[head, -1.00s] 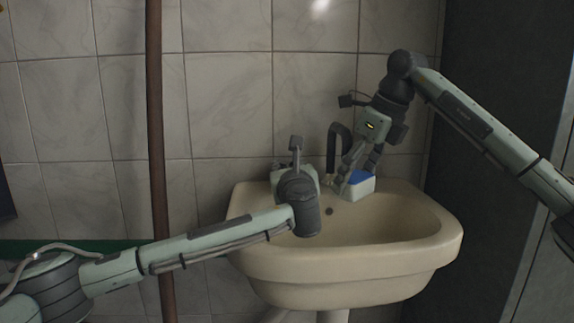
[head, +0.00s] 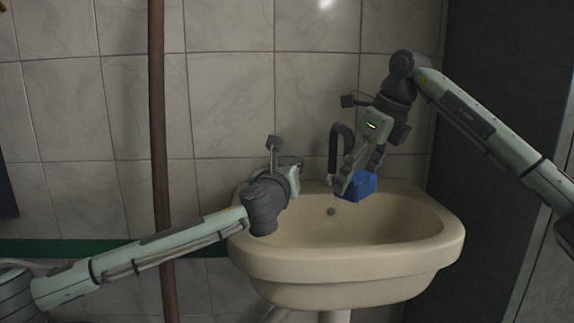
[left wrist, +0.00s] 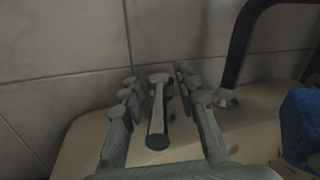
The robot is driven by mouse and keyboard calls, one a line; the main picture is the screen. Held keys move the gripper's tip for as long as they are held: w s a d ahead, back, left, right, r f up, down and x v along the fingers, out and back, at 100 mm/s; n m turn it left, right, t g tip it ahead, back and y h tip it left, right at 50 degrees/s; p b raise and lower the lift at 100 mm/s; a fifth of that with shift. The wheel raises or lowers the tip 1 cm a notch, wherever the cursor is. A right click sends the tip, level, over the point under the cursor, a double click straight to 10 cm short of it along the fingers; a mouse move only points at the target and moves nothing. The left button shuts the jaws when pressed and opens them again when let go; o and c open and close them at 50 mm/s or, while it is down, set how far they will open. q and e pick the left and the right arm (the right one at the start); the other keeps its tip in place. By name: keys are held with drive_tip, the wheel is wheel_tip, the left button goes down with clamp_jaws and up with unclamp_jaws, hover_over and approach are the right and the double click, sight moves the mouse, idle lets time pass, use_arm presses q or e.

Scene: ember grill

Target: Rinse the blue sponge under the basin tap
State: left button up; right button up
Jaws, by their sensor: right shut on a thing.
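The blue sponge (head: 362,186) is in my right gripper (head: 350,184), over the back of the basin (head: 440,245), just below and right of the dark, curved tap spout (head: 336,150). Its blue side also shows at the right edge of the left wrist view (left wrist: 301,125). I cannot make out any running water.
A brown vertical pipe (head: 158,120) stands left of the basin. A tiled wall (head: 225,100) is close behind the tap. A dark panel (head: 490,70) stands to the right. The front of the basin bowl is clear.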

sight(288, 163)
use_arm(q)
wheel_tip(288, 163, up, 10)
idle(0.7)
